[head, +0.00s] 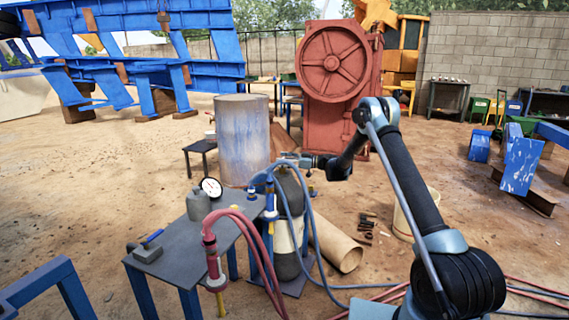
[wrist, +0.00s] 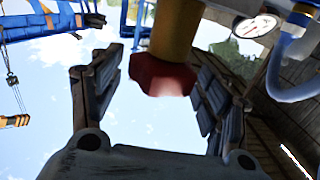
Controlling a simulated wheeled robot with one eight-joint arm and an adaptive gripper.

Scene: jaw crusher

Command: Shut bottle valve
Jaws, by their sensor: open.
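A gas bottle (head: 287,240) with a dark and pale body stands upright beside the grey table, blue hoses at its top. My gripper (head: 292,160) is at the bottle's top, reaching in from the right. In the wrist view a dark red faceted knob (wrist: 160,76) on a yellow stem (wrist: 174,32) lies between the two spread fingers of my gripper (wrist: 158,66). Gaps show on both sides of the knob, so the fingers look apart from it. The valve itself is too small to make out in the head view.
The grey table (head: 176,262) holds a grey canister (head: 198,205), a white dial gauge (head: 211,187) and a blue-handled tool. Red hoses (head: 250,225) hang over its front. A large blue-grey drum (head: 243,140) stands behind. In the wrist view a gauge (wrist: 252,27) and blue hose (wrist: 290,80) are close at right.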

